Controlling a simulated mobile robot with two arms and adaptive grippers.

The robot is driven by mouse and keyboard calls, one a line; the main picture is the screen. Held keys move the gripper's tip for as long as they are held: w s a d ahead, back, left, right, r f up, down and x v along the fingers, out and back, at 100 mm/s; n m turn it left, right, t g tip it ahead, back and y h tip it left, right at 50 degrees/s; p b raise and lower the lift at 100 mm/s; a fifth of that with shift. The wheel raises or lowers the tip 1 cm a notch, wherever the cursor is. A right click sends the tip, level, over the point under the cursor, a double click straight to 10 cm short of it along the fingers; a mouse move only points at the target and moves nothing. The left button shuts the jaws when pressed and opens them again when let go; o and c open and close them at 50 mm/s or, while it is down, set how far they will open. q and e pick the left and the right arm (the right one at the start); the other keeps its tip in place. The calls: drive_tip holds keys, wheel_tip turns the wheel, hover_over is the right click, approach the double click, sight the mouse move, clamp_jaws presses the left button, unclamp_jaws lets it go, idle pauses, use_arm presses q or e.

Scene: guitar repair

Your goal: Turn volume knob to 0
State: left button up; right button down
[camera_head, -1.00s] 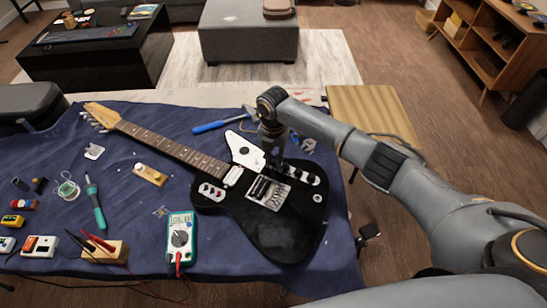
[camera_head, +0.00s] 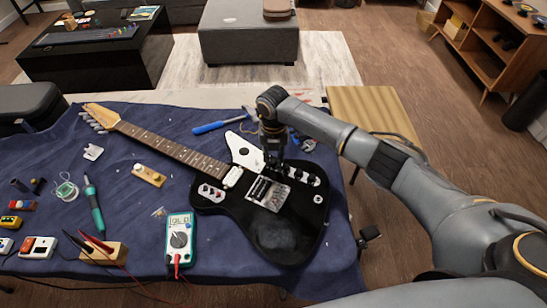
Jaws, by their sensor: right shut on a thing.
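The black electric guitar (camera_head: 287,235) lies on the blue cloth, its neck pointing to the upper left. A row of control knobs (camera_head: 304,176) sits on the right part of its body, beyond the bridge (camera_head: 266,193). My right gripper (camera_head: 274,165) points down at the left end of this row. It is shut on what appears to be the volume knob, which the fingers mostly hide. The knob's pointer or setting cannot be made out. My left gripper is not in view.
A blue-handled hammer (camera_head: 222,124) lies beyond the neck. A soldering iron (camera_head: 94,203) and a wooden block with probes (camera_head: 105,252) lie at left. The blue cloth (camera_head: 140,208) has bare patches between them.

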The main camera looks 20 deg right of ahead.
sight(273, 161)
drive_tip(key=c, duration=1.2)
unclamp_jaws()
drive_tip(key=shift+r, duration=4.05)
drive_tip(key=shift+f, duration=0.1)
